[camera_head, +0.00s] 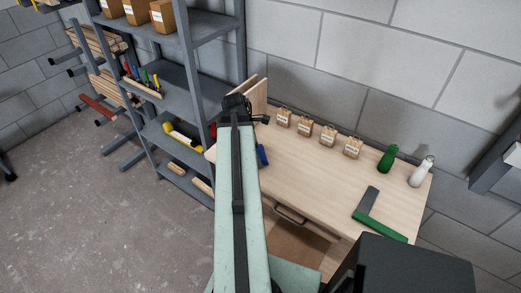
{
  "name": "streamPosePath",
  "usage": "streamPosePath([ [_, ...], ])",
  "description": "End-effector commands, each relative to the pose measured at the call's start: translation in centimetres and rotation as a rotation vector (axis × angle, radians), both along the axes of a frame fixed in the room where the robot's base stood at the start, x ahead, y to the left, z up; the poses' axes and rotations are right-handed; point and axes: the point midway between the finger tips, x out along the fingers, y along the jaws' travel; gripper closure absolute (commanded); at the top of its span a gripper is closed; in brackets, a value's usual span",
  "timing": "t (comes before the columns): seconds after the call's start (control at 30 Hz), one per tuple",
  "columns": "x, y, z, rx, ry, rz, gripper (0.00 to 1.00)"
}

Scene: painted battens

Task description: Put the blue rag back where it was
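A small dark-blue thing (262,155) shows at the left part of the wooden workbench, just right of my arm. My arm hides part of it, so I cannot tell whether it is the blue rag. No other blue cloth is clear in view. My gripper (240,104) is at the far end of my outstretched pale-green arm, near the bench's back left corner. It is small and dark, and its fingers are not clear. I cannot see whether it holds anything.
The workbench (310,182) holds several small labelled bags along its back, a green bottle (388,158), a white bottle (421,172) and a green-and-grey square (371,214). A grey shelf rack (188,100) stands left. The bench's middle is clear.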

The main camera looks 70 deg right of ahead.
Motion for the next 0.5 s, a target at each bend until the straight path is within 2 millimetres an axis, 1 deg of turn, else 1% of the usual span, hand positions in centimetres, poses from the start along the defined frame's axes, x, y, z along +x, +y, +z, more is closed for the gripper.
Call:
streamPosePath([
  [0.03, -0.22, -0.12, -0.89, 0.0, 0.0, -0.004, 0.47],
  [0.2, -0.58, -0.32, -0.41, 0.0, 0.0, -0.01, 0.47],
  [0.37, -0.73, -0.38, -0.89, 0.0, 0.0, -0.014, 0.47],
  [0.4, -0.75, -0.39, -0.75, 0.0, 0.0, -0.014, 0.06],
  [0.43, -0.75, -0.39, -0.71, 0.0, 0.0, -0.014, 0.0],
  [0.5, -0.76, -0.4, -0.71, 0.0, 0.0, -0.015, 0.0],
])
